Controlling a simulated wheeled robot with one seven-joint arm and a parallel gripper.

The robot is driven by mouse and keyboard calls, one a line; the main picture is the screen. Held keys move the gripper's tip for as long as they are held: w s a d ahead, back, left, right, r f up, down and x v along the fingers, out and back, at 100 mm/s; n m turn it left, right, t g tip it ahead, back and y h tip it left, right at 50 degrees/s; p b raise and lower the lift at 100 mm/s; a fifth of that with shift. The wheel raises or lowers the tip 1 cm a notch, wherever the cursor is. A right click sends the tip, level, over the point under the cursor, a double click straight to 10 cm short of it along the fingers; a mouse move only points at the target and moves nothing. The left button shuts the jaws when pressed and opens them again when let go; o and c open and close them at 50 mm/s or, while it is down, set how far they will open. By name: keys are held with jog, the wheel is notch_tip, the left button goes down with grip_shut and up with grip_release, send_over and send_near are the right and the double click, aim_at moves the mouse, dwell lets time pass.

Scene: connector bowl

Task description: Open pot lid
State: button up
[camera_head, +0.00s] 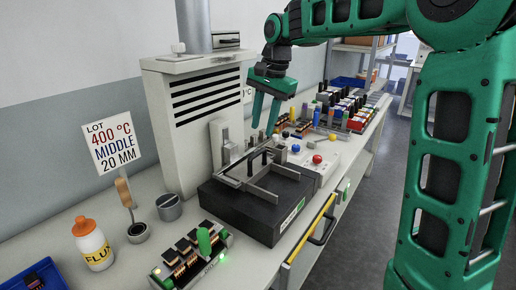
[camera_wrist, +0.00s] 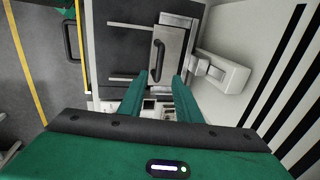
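A metal lid plate (camera_wrist: 172,42) with a black bar handle (camera_wrist: 156,60) shows in the wrist view on top of a dark box-shaped unit (camera_head: 240,210). The plate looks flat, with a bracket at its right side. My gripper (camera_head: 263,128) is open and empty above the unit, fingers pointing down. In the wrist view its fingertips (camera_wrist: 159,76) straddle the near end of the handle in the picture. The head view shows a gap of air below the fingers. No contact with the handle is visible. The lid is hard to make out among the metal bars in the head view.
A white vented tower (camera_head: 200,115) stands behind the unit. A sign (camera_head: 112,142), a flux bottle (camera_head: 92,243), a grey knob-like cylinder (camera_head: 169,207) and a circuit board (camera_head: 190,262) are on the left bench. Several connectors (camera_head: 345,105) crowd the far right. A yellow-edged drawer (camera_head: 312,230) is in front.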

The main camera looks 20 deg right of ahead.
aim_at(258, 152)
jog(key=f, duration=0.3)
jog(key=w+f, duration=0.1)
jog(key=f, duration=0.1)
jog(key=a+f, duration=0.1)
jog(key=f, duration=0.2)
jog(key=shift+w+f, duration=0.2)
jog(key=shift+f, duration=0.15)
grip_shut()
